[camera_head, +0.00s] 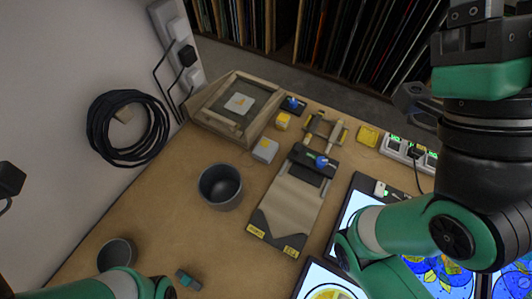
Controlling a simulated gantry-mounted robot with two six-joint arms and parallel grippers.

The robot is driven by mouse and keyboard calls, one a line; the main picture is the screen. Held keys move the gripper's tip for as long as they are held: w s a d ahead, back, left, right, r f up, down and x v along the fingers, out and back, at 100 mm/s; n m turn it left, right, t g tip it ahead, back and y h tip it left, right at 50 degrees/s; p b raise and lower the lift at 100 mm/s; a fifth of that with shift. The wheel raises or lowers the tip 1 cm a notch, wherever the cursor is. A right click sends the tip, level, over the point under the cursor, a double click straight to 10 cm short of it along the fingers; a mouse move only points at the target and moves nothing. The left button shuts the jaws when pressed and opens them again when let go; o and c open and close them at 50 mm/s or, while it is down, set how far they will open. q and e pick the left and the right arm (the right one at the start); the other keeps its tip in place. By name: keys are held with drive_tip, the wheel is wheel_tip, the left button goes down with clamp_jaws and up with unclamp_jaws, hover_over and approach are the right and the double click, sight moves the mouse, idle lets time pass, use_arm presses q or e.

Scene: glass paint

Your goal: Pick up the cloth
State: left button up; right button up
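A beige sheet that looks like the cloth (290,205) lies on a dark grey board (266,229) in the middle of the table. The sheet looks flat, and its lower edge is uneven. A dark pad with a blue knob lies across the board's upper end. My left arm shows only as green links at the bottom left edge. My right arm fills the right side with green and black links. I cannot make out the fingers of either gripper, and neither arm is seen touching the sheet.
A dark grey cup (220,187) stands left of the board, and another cup (116,254) stands at the lower left. A wooden frame (236,105), small yellow items and a yellow sponge-like block (368,135) lie toward the back. Lit screens (352,212) lie at the right.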

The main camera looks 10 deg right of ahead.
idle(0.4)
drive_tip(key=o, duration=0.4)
